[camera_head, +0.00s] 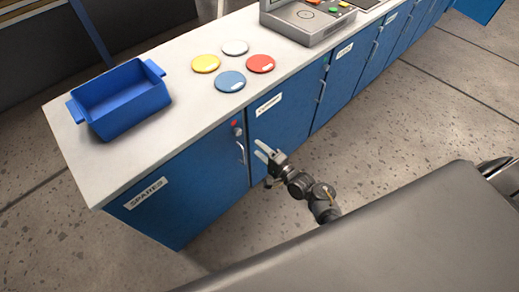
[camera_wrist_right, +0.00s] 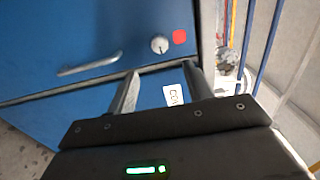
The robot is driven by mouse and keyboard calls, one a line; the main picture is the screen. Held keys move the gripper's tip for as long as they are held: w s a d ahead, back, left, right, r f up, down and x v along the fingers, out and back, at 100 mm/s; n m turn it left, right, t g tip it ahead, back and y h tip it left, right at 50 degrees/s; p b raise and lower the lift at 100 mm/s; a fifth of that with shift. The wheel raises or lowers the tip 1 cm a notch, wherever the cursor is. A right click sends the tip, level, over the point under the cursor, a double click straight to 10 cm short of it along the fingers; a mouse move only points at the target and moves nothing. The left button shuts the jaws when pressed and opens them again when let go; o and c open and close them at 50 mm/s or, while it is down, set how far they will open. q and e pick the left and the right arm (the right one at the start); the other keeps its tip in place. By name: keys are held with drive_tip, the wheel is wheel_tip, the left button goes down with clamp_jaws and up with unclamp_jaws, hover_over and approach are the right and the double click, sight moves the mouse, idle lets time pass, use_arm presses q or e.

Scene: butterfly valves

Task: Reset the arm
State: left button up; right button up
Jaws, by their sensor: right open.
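My right gripper (camera_head: 263,151) is in front of the blue cabinet fronts, below the counter edge. Its two pale fingers are apart with nothing between them. In the right wrist view my right gripper (camera_wrist_right: 162,84) shows its fingers spread, pointing toward a blue cabinet door (camera_wrist_right: 90,45) with a metal handle (camera_wrist_right: 88,66), a round lock (camera_wrist_right: 159,44) and a red dot (camera_wrist_right: 179,37). A white label (camera_wrist_right: 173,97) shows between the fingers. I cannot tell how far the fingertips are from the cabinet. My left gripper is in neither view.
The counter (camera_head: 165,125) holds a blue bin (camera_head: 120,98) and yellow (camera_head: 205,63), white (camera_head: 235,47), red (camera_head: 260,63) and blue (camera_head: 230,81) discs. A grey control box (camera_head: 305,22) stands farther back. Speckled floor (camera_head: 400,125) lies open beside the cabinets.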

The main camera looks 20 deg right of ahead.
idle(0.3)
drive_tip(key=s+f+n+g+h, duration=0.2)
drive_tip(key=s+f+n+g, duration=0.3)
drive_tip(key=f, duration=0.6)
drive_tip(key=s+f+n+g+h, duration=0.2)
drive_tip(key=s+f+n, duration=0.4)
drive_tip(key=f, duration=0.6)
drive_tip(key=s+d+f+n+g+h, duration=0.1)
drive_tip(key=s+d+f+g, duration=0.1)
drive_tip(key=s, duration=0.9)
drive_tip(key=s+d+f+n+g+h, duration=0.1)
drive_tip(key=s+d+f+n+g, duration=0.1)
drive_tip(key=s+f, duration=0.5)
drive_tip(key=s+d+f+n+g, duration=0.2)
drive_tip(key=s+d+f+g, duration=0.1)
drive_tip(key=s, duration=1.4)
drive_tip(key=shift+f+g+h, duration=0.4)
drive_tip(key=shift+f+g, duration=0.4)
drive_tip(key=shift+f, duration=0.05)
